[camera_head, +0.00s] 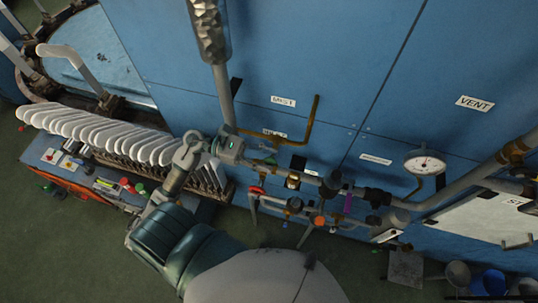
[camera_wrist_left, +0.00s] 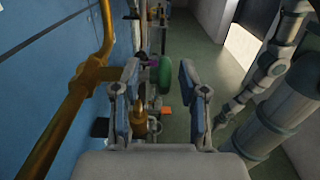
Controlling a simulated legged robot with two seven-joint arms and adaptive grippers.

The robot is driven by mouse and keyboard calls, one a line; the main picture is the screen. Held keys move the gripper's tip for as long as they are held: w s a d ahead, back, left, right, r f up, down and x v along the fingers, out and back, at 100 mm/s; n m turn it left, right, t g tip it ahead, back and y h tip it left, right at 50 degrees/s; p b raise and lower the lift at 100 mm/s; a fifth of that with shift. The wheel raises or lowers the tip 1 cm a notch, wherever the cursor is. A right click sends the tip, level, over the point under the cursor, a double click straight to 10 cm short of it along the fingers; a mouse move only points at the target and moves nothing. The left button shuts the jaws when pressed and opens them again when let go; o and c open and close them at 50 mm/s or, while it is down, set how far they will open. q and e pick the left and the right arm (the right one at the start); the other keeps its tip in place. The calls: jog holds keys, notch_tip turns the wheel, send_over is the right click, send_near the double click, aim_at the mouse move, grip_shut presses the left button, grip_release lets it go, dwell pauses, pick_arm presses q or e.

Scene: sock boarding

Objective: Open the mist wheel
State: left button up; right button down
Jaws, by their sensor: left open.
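A green round wheel (camera_wrist_left: 165,72) shows between and beyond the fingers of my left gripper (camera_wrist_left: 160,78) in the left wrist view. The two fingers are apart, with nothing held between them. In the head view my left gripper (camera_head: 256,155) is at the pipework on the blue machine's front, below a label reading MIST (camera_head: 283,101). A small green part (camera_head: 268,148) shows beside it there, mostly hidden. I cannot tell whether the fingers touch the wheel. A red wheel (camera_head: 257,190) sits lower down. My right gripper is not in view.
A brass pipe (camera_wrist_left: 107,35) runs close on the left of my left gripper in the wrist view. A pressure gauge (camera_head: 425,162) and grey pipes stand to the right. A row of white sock forms (camera_head: 100,132) is at left. Buckets (camera_head: 489,281) stand at bottom right.

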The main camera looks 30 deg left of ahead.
pick_arm(q)
jog(key=shift+d, duration=0.7)
jog(key=shift+w, duration=0.1)
grip_shut()
jog(key=b, duration=0.3)
jog(key=shift+f, duration=0.15)
jog(key=shift+r, duration=0.2)
grip_release()
jog(key=shift+t+h, duration=0.3)
jog(key=shift+a, duration=0.15)
jog(key=v, duration=1.2)
